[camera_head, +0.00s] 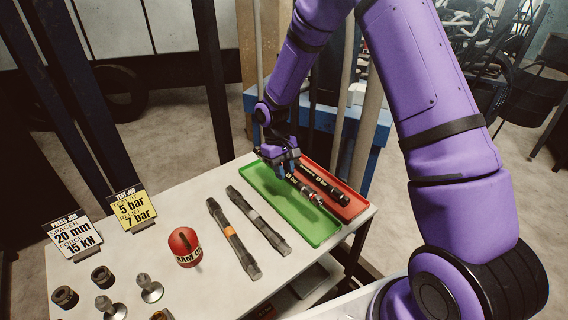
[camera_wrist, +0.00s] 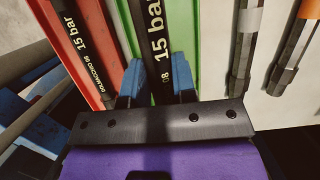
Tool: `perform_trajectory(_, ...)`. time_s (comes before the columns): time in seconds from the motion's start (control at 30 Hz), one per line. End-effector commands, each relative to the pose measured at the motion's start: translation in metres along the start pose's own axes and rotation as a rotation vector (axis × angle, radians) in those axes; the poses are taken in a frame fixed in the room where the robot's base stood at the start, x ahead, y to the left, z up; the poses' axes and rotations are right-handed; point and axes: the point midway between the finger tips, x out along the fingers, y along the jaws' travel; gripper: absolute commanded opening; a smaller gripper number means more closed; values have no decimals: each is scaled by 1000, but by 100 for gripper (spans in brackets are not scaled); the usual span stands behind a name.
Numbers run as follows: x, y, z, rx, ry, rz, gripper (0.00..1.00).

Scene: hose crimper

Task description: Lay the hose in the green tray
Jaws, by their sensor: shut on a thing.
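My gripper (camera_head: 284,166) is at the back end of the green tray (camera_head: 292,218). Its two blue fingertips, seen in the wrist view (camera_wrist: 157,84), are shut on a black hose marked "15 bar" (camera_wrist: 157,38). In the head view the held hose (camera_head: 308,190) runs lengthwise over the right side of the green tray, towards its front. Green shows on both sides of the hose in the wrist view. I cannot tell whether the hose touches the tray floor. My gripper hides its back end in the head view.
A red tray (camera_head: 357,206) adjoins on the right, with another black "15 bar" hose (camera_wrist: 75,35) in it. Two dark hoses (camera_head: 233,238) (camera_head: 258,220) lie left of the green tray. A red cylinder (camera_head: 184,243), metal fittings (camera_head: 150,288) and two sign cards (camera_head: 133,207) stand further left.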

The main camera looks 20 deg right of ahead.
Motion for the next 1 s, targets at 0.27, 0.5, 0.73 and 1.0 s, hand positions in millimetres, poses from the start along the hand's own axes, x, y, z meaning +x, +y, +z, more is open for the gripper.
perform_trajectory(0.27, 22, 0, -7, -1, -1, 0, 0)
perform_trajectory(0.5, 41, 0, -12, 0, -1, 0, 0)
perform_trajectory(0.73, 60, 0, -18, 0, -2, 0, 0)
perform_trajectory(1.0, 76, 0, -23, 0, 0, 0, 0)
